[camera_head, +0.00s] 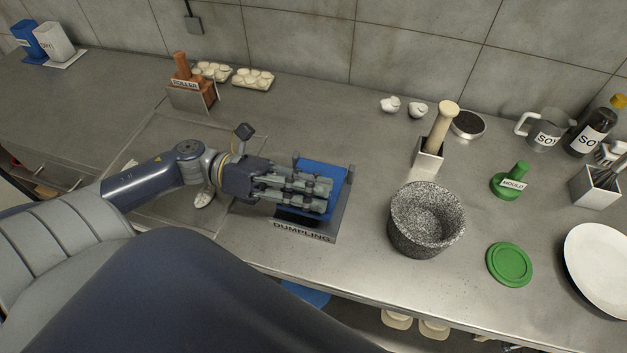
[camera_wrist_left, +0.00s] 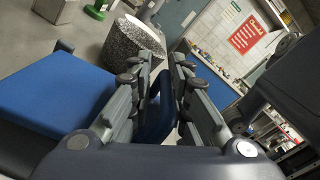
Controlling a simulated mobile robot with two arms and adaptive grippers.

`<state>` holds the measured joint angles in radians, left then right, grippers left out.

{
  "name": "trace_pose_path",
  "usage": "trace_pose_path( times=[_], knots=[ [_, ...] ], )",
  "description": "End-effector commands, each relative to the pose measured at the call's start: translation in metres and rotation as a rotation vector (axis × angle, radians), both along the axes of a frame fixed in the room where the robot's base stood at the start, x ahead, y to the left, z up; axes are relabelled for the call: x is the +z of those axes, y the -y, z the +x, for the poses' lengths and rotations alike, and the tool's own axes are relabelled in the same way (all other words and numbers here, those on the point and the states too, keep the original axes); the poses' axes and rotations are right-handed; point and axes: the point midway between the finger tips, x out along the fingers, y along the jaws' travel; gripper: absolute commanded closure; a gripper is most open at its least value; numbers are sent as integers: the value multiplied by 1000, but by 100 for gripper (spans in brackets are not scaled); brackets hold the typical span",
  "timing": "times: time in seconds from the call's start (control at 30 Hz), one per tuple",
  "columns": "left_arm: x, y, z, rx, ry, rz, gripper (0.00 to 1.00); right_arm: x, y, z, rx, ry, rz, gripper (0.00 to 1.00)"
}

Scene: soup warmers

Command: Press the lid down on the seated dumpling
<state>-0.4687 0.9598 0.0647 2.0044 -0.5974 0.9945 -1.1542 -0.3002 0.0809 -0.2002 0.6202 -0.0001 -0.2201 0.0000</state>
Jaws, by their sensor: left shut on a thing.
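The press labelled DUMPLING (camera_head: 302,232) stands at the front of the steel counter. Its blue lid (camera_head: 322,172) shows behind my fingers, and its exact tilt is hard to tell. In the left wrist view the broad blue lid (camera_wrist_left: 55,92) fills the left side. My left gripper (camera_head: 326,197) lies over the press. Its fingers are closed around a narrow blue part (camera_wrist_left: 155,112) that looks like the lid's handle. No dumpling shows; the lid and gripper cover the inside of the press. My right gripper is in neither view.
A speckled stone mortar (camera_head: 427,218) stands to the right of the press. Beyond it are a green lid (camera_head: 509,264), a green mould (camera_head: 511,181) and a white plate (camera_head: 598,268). A roller in a holder (camera_head: 192,92) stands at the back left.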

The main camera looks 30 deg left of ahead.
Motion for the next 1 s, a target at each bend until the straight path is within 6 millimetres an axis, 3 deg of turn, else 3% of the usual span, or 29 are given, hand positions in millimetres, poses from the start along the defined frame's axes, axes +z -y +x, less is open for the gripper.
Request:
trace_pose_path(
  times=[0.03,0.37,0.4,0.43,1.0],
  knots=[
    [-3,4,-8,-23,-18,-6,100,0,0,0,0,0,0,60],
    [-3,4,-8,-24,-18,-6,100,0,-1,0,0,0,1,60],
    [-3,4,-8,-23,-18,-6,74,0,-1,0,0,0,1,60],
    [-3,4,-8,-23,-18,-6,70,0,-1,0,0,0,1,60],
    [-1,3,-5,-16,-7,-5,70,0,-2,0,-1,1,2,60]
  ],
)
